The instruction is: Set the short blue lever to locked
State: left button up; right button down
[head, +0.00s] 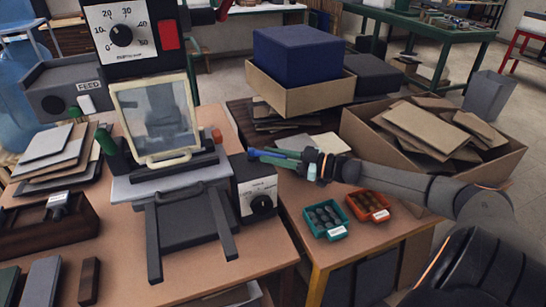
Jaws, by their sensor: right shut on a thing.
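A short blue lever (268,157) points out to the right from beside the press machine, just above a black dial box (246,175). I cannot read a locked mark near the lever. My left gripper is not in view.
The machine has a framed clear guard (155,115) and a dial panel (120,38) above. Teal (327,232) and orange (381,213) bins sit below my right arm. A cardboard box (350,130) of boards stands behind it, and a blue block (295,55) sits in another box.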

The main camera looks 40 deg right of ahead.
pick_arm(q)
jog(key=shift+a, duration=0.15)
pick_arm(e)
jog(key=c, duration=0.8)
grip_release()
jog(key=shift+o, duration=0.2)
jog(key=shift+s+d, duration=0.35)
jog(key=shift+s, duration=0.2)
pick_arm(q)
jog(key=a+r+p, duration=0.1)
jog(key=p, duration=0.1)
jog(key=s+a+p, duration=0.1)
jog(key=p, duration=0.1)
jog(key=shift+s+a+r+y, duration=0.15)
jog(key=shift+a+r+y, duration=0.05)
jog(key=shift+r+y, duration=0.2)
pick_arm(e)
jog(key=v, duration=1.1)
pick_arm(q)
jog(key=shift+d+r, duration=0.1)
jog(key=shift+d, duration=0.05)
pick_arm(e)
jog(key=shift+s, duration=0.1)
